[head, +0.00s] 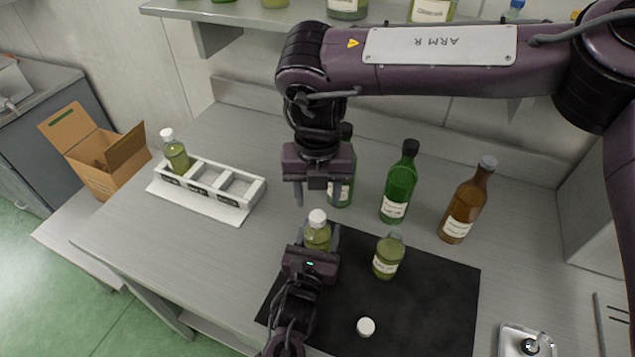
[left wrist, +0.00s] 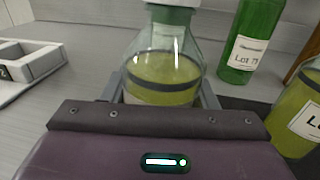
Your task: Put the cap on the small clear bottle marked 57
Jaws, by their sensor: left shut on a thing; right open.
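My left gripper (head: 319,238) is shut on a small clear bottle (head: 317,239) of green liquid, upright over the black mat (head: 432,318); a white cap (head: 318,216) shows at its top. The bottle also shows in the left wrist view (left wrist: 162,75). A number on it cannot be read. My right gripper (head: 317,198) is open and empty, pointing down, just above and behind that cap in the picture. Another small clear bottle (head: 386,260) stands on the mat with no white cap on its neck. A loose white cap (head: 366,327) lies near the mat's front.
A green bottle (head: 399,187) and a brown bottle (head: 465,207) stand behind the mat; another dark-topped bottle is partly hidden behind my right gripper. At left, a white rack (head: 243,208) holds one capped bottle (head: 176,154). A metal tray (head: 510,342) lies at front right.

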